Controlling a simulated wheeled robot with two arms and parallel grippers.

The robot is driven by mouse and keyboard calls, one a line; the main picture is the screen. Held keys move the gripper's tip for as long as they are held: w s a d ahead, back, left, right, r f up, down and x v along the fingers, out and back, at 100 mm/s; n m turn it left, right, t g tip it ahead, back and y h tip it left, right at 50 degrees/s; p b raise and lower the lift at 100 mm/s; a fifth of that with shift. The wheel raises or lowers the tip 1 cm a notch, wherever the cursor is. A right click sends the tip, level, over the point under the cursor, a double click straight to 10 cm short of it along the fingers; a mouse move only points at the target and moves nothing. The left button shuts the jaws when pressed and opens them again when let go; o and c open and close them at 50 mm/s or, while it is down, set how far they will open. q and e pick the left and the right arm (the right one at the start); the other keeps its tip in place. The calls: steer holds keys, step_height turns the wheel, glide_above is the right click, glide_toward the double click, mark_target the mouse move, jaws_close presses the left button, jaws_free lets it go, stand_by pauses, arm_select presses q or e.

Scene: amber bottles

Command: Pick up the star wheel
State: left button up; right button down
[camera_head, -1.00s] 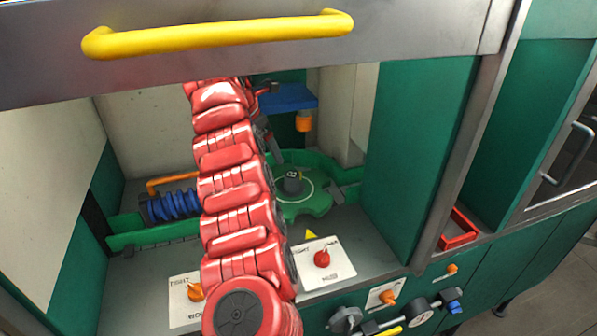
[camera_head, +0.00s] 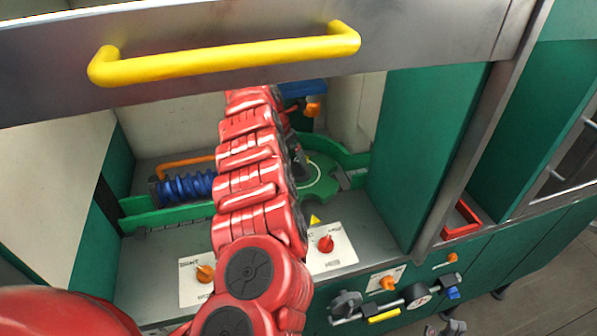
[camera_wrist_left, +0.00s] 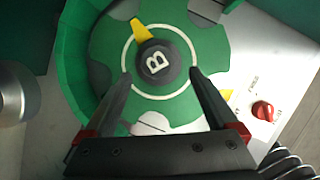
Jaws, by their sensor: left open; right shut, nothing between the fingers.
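The star wheel (camera_head: 322,185) is a green notched disc with a white ring, partly hidden by my left arm in the head view. In the left wrist view the star wheel (camera_wrist_left: 105,50) has a dark round hub (camera_wrist_left: 155,66) marked "B", with a yellow piece beside it. My left gripper (camera_wrist_left: 160,75) is open, its two dark fingertips on either side of the hub. I cannot tell whether they touch it. In the head view the left gripper (camera_head: 299,160) is small and dark over the wheel. My right gripper (camera_head: 449,328) is shut and empty at the bottom edge.
A yellow handle bar (camera_head: 225,60) on a raised grey panel crosses the top. A blue screw (camera_head: 185,187) and green guide rails lie left of the wheel. A red knob (camera_head: 326,244) and an orange knob (camera_head: 205,273) sit in front. A green panel (camera_head: 425,140) stands right.

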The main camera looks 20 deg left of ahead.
mark_target(297, 160)
arm_select(q)
steer(key=shift+w+f+p, duration=0.35)
steer(key=shift+f+p, duration=0.05)
steer(key=shift+f, duration=0.15)
steer(key=shift+x, duration=0.8)
steer(key=shift+p+x, duration=0.5)
steer(key=shift+x, duration=0.35)
steer(key=shift+w+d+f, duration=0.15)
steer(key=shift+w+f, duration=0.2)
steer(key=shift+f, duration=0.1)
steer(key=shift+c, duration=0.2)
jaws_close()
